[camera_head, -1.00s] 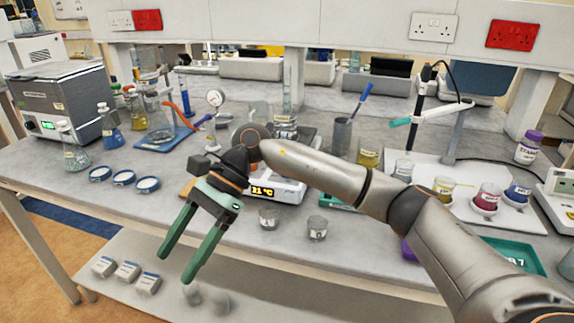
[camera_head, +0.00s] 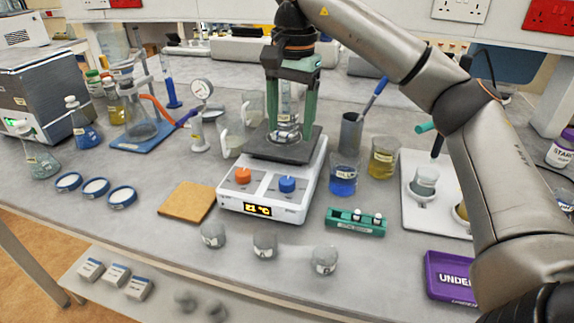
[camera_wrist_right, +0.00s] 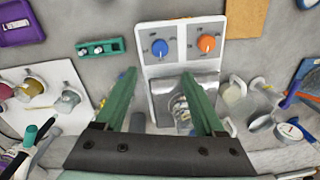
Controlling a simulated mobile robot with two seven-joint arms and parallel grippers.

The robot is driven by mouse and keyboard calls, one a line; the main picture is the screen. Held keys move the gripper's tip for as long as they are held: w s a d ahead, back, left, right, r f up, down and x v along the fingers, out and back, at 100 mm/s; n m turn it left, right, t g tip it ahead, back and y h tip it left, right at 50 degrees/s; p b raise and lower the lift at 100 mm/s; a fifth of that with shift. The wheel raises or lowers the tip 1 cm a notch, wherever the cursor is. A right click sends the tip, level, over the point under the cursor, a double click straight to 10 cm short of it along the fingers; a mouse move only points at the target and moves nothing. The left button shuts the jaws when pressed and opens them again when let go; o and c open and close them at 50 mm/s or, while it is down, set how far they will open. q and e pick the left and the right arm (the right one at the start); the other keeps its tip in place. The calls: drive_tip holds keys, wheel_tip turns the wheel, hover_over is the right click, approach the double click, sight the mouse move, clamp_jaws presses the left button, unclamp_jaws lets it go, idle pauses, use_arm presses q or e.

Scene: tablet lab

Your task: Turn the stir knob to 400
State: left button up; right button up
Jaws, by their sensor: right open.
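A white hotplate stirrer (camera_head: 262,211) stands mid-bench with a dark top plate (camera_head: 268,150) and a lit display reading about 21 °C. Its front panel has an orange knob (camera_head: 243,175) at left and a blue knob (camera_head: 287,184) at right. In the wrist view the blue knob (camera_wrist_right: 160,47) and orange knob (camera_wrist_right: 206,43) are both uncovered; their small labels are unreadable. My right gripper (camera_head: 289,125) is open, pointing down over the top plate, behind the knobs and touching neither. Clear glassware (camera_head: 287,132) shows between its fingers. My left gripper is out of view.
A blue-liquid beaker (camera_head: 343,177), a metal cup (camera_head: 350,134) and a green vial rack (camera_head: 356,222) stand right of the stirrer. A cork mat (camera_head: 187,201) lies left. A purple tray (camera_head: 450,276) is front right.

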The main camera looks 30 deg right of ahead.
drive_tip(key=b, duration=0.2)
hover_over(287, 180)
drive_tip(key=f, duration=0.4)
drive_tip(key=shift+s+d+f, duration=0.1)
drive_tip(key=shift+s, duration=0.15)
wheel_tip(287, 180, down, 7)
drive_tip(key=shift+w, duration=0.15)
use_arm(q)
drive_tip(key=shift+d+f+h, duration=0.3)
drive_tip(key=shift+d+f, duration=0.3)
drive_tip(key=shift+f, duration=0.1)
use_arm(e)
drive_tip(key=shift+f, duration=0.55)
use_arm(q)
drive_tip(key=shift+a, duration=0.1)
use_arm(e)
clamp_jaws()
